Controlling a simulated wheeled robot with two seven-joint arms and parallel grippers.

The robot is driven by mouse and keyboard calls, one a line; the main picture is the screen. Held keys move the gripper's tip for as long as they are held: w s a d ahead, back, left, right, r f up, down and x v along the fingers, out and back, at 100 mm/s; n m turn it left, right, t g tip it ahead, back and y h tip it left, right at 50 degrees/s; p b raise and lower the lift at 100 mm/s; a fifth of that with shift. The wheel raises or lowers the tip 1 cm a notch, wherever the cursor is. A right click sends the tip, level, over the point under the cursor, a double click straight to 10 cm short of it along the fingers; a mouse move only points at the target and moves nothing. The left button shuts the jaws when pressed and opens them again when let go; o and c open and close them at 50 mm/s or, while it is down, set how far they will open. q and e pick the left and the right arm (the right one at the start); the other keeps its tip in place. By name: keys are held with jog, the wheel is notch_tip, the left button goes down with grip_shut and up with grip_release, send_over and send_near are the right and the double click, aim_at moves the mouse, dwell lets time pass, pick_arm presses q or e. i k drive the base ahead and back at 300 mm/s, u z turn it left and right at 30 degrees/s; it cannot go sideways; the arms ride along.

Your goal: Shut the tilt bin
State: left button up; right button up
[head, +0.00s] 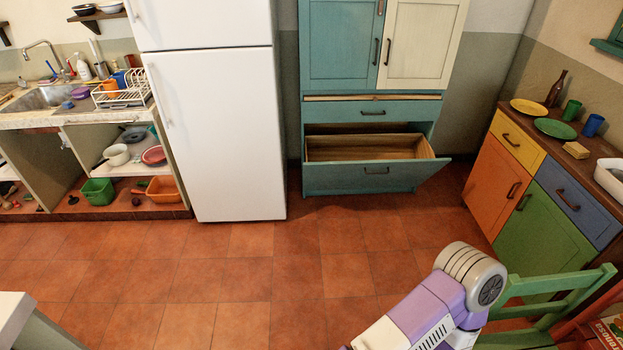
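The tilt bin (376,178) is the teal front at the bottom of the tall cabinet by the far wall. It is tipped open, its top edge leaning out, and its wooden inside (365,147) shows and looks empty. A dark handle is on its front. Part of my arm shows at the lower right, well short of the cabinet. Neither of my grippers shows in the head view.
A white fridge (217,130) stands left of the cabinet. An orange and green sideboard (545,225) with dishes is at right. A green chair (550,290) stands near my arm. The tiled floor (280,260) before the bin is clear.

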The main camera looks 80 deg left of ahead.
aim_at(368, 159)
jog(key=u, duration=2.35)
jog(key=i, duration=1.05)
jog(key=z, duration=0.5)
jog(key=i, duration=1.95)
jog(key=z, duration=0.8)
